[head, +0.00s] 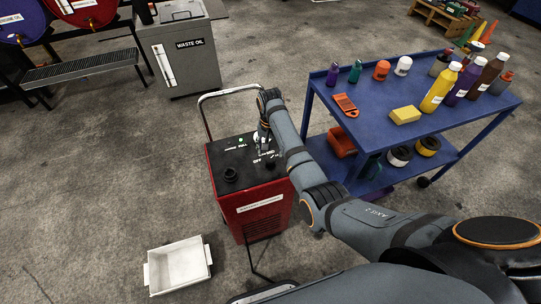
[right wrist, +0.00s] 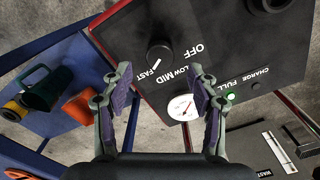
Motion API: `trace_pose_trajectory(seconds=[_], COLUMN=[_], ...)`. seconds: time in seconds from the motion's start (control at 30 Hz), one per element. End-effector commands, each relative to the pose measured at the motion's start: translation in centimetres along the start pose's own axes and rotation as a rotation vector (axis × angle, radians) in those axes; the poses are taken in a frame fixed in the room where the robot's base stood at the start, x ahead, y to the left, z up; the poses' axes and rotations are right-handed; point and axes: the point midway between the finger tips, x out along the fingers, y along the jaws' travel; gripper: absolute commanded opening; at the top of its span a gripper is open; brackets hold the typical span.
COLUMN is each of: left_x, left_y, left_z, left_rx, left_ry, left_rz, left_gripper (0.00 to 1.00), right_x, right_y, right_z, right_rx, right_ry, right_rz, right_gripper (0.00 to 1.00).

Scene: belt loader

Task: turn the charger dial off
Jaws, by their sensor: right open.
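The battery charger (head: 250,195) is a red box with a black top panel and stands on the floor left of the blue cart. In the right wrist view its dial (right wrist: 160,55) is a black round knob with a white pointer line on the side of the FAST label. The labels OFF, LOW, MID and FAST lie around it. My right gripper (right wrist: 160,88) is open and empty, its fingers apart above the panel, with the dial ahead between them and not touched. In the head view the right gripper (head: 263,138) hides part of the panel. My left gripper is not in view.
A round gauge (right wrist: 181,110) and a lit green lamp (right wrist: 231,97) are on the panel. A blue cart (head: 375,135) with bottles stands right of the charger. A waste oil bin (head: 190,70) is behind. A white tray (head: 180,268) lies on the floor.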

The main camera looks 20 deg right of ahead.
Motion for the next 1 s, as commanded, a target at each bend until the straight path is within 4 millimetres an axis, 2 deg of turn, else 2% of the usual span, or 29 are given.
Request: trace_pose_trajectory(seconds=[0.1, 0.23, 0.57, 1.0], left_x=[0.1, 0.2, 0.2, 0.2], left_y=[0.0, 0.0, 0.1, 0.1], left_z=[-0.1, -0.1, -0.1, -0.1], left_rx=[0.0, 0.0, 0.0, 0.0], left_ry=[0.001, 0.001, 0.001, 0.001], left_rz=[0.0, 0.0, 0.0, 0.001], left_gripper=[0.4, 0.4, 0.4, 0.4], right_x=[2.3, 3.9, 4.5, 4.4], right_y=[0.1, 0.0, 0.0, 0.0], right_z=[0.0, 0.0, 0.0, 0.0], right_rx=[0.0, 0.0, 0.0, 0.0], right_ry=[-0.002, 0.0, 0.002, 0.001], right_rz=[0.001, 0.0, -0.001, -0.001], right_gripper=[0.6, 0.6, 0.6, 0.05])
